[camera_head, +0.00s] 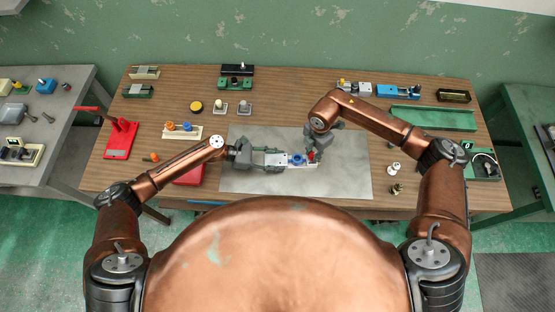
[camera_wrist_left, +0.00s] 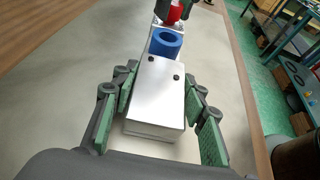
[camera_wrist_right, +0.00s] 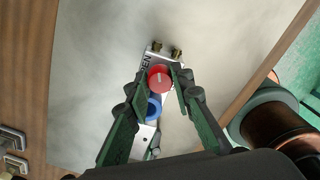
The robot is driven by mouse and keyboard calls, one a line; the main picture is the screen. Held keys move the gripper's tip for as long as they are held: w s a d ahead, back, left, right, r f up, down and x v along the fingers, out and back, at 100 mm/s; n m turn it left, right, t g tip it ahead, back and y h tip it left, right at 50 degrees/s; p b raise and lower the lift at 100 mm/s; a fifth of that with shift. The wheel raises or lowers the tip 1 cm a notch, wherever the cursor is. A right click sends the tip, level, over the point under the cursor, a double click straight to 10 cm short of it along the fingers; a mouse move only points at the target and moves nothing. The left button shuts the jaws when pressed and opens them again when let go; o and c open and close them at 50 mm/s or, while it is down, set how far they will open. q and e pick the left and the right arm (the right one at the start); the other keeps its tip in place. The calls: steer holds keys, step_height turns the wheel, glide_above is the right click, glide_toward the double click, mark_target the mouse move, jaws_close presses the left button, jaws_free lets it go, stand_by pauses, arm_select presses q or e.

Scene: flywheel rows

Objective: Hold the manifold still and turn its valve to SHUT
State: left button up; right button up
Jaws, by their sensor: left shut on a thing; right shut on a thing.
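The manifold lies on the grey mat (camera_head: 350,180). Its silver block (camera_head: 276,160) is at the left end, a blue round part (camera_head: 297,159) is in the middle and a red valve knob (camera_head: 312,156) is at the right. My left gripper (camera_head: 260,158) is shut on the silver block, with green-padded fingers along both sides of the block (camera_wrist_left: 158,92) in the left wrist view. My right gripper (camera_wrist_right: 160,85) is shut on the red knob (camera_wrist_right: 159,77) from above. Lettering reading "PEN" shows beside the knob; its first letter and any SHUT mark are hidden.
A red box (camera_head: 189,174) sits by the mat's left edge. White fittings (camera_head: 393,169) and a brass fitting (camera_head: 397,189) stand right of the mat. A green tray (camera_head: 433,118) and several parts line the back. The mat around the manifold is clear.

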steer(key=m, duration=0.6)
steer(key=shift+m, duration=0.4)
steer(key=o, duration=0.8)
steer(key=n, duration=0.4)
steer(key=shift+n, duration=0.4)
steer(key=n, duration=0.5)
steer(key=shift+c, duration=0.5)
